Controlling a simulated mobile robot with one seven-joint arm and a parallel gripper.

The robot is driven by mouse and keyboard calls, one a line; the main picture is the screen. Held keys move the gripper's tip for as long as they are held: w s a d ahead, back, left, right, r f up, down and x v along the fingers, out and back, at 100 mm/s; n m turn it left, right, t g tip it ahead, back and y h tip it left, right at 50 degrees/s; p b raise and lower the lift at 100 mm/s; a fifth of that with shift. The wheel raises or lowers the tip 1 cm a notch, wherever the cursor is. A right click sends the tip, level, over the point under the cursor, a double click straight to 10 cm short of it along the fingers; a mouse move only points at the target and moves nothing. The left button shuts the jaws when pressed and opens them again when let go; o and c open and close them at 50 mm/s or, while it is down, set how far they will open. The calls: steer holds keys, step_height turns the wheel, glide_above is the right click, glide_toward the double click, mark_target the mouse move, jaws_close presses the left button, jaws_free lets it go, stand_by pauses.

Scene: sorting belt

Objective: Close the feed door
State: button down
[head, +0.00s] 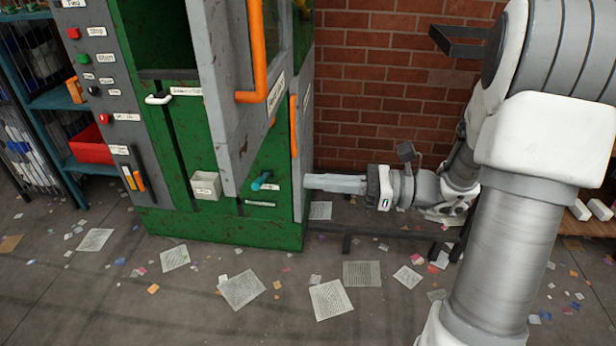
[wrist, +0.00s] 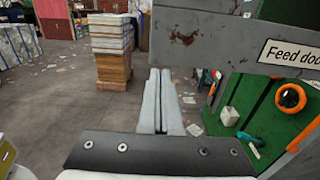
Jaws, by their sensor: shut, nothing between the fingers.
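The feed door (head: 226,95) is a worn grey panel with a long orange handle (head: 258,50). It stands open, swung out from the front of the green machine (head: 180,225). In the wrist view the feed door (wrist: 215,35) crosses the upper right, with its label partly cut off. My gripper (head: 307,182) is shut and empty, pointing left at the machine's right side, low and right of the door in the head view. In the wrist view my gripper (wrist: 161,75) shows its fingers together, just under the door's lower edge in the picture. Contact cannot be told.
A grey side panel with another orange handle (head: 293,125) is at the machine's right edge. A grey box (head: 206,185) and a teal lever (head: 262,180) are on the front. Papers (head: 242,290) litter the floor. A stack of boxes (wrist: 112,50) stands further off.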

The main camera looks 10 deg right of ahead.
mark_target(238, 176)
steer(key=b+x, duration=0.1)
steer(key=x, duration=1)
steer(key=shift+f, duration=0.15)
steer(key=shift+w+a, duration=0.1)
steer(key=shift+a, duration=0.25)
steer(key=shift+a, duration=0.15)
